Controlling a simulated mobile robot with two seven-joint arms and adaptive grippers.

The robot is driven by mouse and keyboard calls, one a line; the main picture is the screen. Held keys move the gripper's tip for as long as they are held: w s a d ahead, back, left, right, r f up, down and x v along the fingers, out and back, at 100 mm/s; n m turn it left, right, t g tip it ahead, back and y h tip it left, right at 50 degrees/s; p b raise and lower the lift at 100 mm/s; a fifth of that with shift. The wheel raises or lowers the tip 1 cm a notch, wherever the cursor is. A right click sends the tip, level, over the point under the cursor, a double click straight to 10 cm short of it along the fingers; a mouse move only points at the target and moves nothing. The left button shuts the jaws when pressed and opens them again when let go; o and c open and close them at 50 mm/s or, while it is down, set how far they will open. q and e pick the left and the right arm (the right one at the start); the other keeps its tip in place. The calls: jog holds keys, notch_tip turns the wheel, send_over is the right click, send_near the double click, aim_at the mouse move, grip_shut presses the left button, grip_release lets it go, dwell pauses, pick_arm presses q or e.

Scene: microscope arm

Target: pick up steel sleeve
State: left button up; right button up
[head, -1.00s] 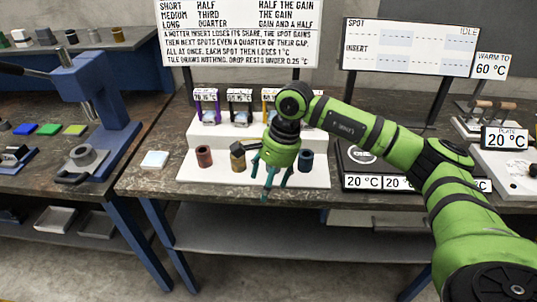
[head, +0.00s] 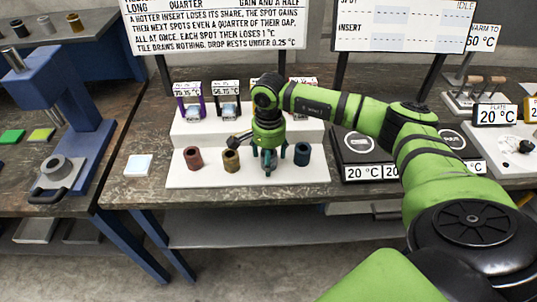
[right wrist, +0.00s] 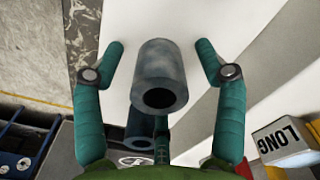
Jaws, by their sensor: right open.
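A grey steel sleeve (right wrist: 160,72) fills the middle of the right wrist view, its open end facing the camera. My right gripper (right wrist: 160,46) is open, with one finger on each side of the sleeve and a third finger below it; gaps show beside the two side fingers. In the head view my right gripper (head: 268,164) is over the white stand, between the brass sleeve (head: 231,161) and the blue sleeve (head: 302,154). It hides the steel sleeve there. A reddish sleeve (head: 193,157) stands at the left. My left gripper is not in view.
The white stand (head: 182,178) has a raised back step with labelled holders. A blue press (head: 85,140) stands at the left, a pale tile (head: 138,165) beside the stand. Black plates reading 20 °C (head: 362,172) lie at the right. A LONG label (right wrist: 281,139) shows in the wrist view.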

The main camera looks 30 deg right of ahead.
aim_at(272, 151)
jog(key=c, duration=1.2)
grip_shut()
jog(key=shift+w+r+b, duration=0.1)
jog(key=shift+r+b, duration=0.45)
jog(key=shift+r, duration=0.2)
jog(key=r+b, duration=0.1)
jog(key=d+r, duration=0.1)
jog(key=shift+s+r+b, duration=0.2)
jog(key=shift+r+b, duration=0.15)
jog(key=s+d+r+b, duration=0.1)
jog(key=d+r, duration=0.1)
jog(key=s+d+r+b, duration=0.1)
jog(key=s+d+r, duration=0.1)
jog(key=d, duration=0.1)
jog(key=s+d+r+b, duration=0.1)
jog(key=d+r, duration=0.1)
jog(key=d, duration=0.1)
jog(key=shift+s+d, duration=0.2)
jog(key=shift+d, duration=0.05)
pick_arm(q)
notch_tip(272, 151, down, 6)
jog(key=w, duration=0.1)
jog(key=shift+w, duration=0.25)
pick_arm(e)
jog(key=shift+s+d+r, duration=0.3)
jog(key=shift+d+r, duration=0.2)
